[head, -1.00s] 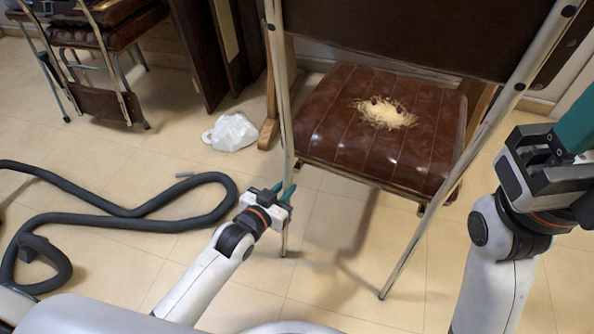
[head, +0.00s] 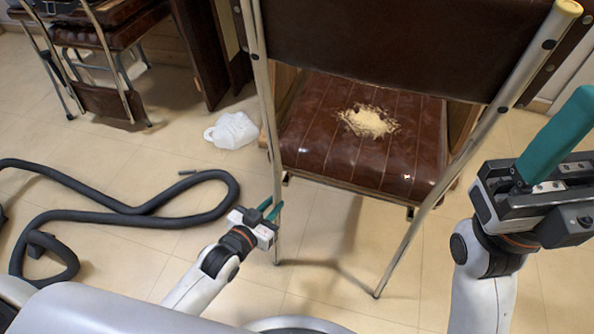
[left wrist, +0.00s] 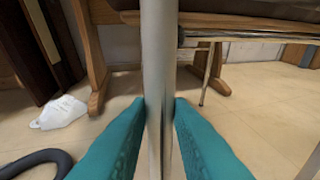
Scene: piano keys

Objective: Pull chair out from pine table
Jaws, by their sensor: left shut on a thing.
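The chair (head: 360,140) stands in the middle of the head view, with a dark brown seat and back, metal legs and a pale worn patch on the seat. My left gripper (head: 270,211) is shut on the chair's left metal leg (head: 265,130), low down. In the left wrist view the teal fingers (left wrist: 158,125) press on both sides of the upright metal leg (left wrist: 159,60). My right gripper (head: 545,150) is raised at the right, beside the chair and apart from it. Only one teal finger shows clearly. The pine table is mostly hidden behind the chair; wooden legs (left wrist: 98,60) show there.
A black hose (head: 130,212) lies curled on the tiled floor at the left. A white plastic bag (head: 233,130) lies behind the chair's left leg. Other brown chairs (head: 100,40) stand at the back left. The floor in front of the chair is clear.

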